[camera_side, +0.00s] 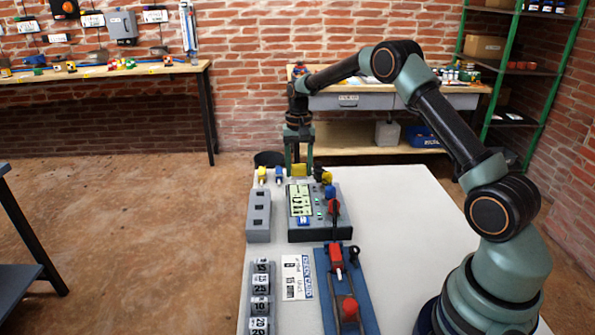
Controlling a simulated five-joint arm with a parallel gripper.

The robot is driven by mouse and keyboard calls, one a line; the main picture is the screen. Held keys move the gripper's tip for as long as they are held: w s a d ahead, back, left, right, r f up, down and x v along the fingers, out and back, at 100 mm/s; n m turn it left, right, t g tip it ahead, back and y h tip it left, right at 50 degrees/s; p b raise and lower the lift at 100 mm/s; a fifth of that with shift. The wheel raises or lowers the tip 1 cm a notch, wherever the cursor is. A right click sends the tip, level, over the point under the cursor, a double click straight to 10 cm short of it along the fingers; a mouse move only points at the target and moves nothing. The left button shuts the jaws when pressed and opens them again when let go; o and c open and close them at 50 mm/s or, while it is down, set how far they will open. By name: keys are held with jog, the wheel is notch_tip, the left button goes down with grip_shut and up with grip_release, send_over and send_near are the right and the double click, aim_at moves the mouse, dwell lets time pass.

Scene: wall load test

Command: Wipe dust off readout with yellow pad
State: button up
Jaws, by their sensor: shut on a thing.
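My gripper (299,168) points down at the far end of the white table. It is shut on the yellow pad (299,171), a small block between its fingertips. The readout (301,200) is a pale yellow-green panel with dark marks on the left part of a grey instrument box (320,236). The pad appears just above or behind the readout's far edge; I cannot tell whether it touches. Dust on the readout is too small to make out.
A grey socket block (259,213) stands left of the instrument, with yellow (262,174) and blue (279,174) plugs behind. Labelled weights (261,283), a printed card (297,278) and a blue plate (339,272) with red parts lie nearer. The table's right side (395,220) is clear.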

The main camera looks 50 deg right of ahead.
jog(key=shift+r, duration=2.45)
